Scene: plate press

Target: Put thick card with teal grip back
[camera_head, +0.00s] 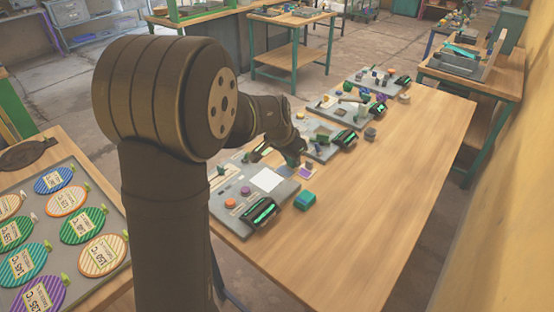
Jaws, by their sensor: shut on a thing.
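My gripper (292,159) is small and far off, at the end of my arm over the back right of the nearest station. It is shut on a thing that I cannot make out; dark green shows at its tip. A white flat card (267,180) lies on the nearest grey station plate (229,188), left of and nearer than my gripper. A teal block (305,200) sits on the table right of this station. I cannot tell which piece is the thick card with the teal grip.
The wooden table (380,195) bears several similar stations in a row going back, and its right side is clear. The nearest has a display (264,211), an orange knob (230,203) and a purple knob (246,190). A tray (62,257) of striped oval plates is at left.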

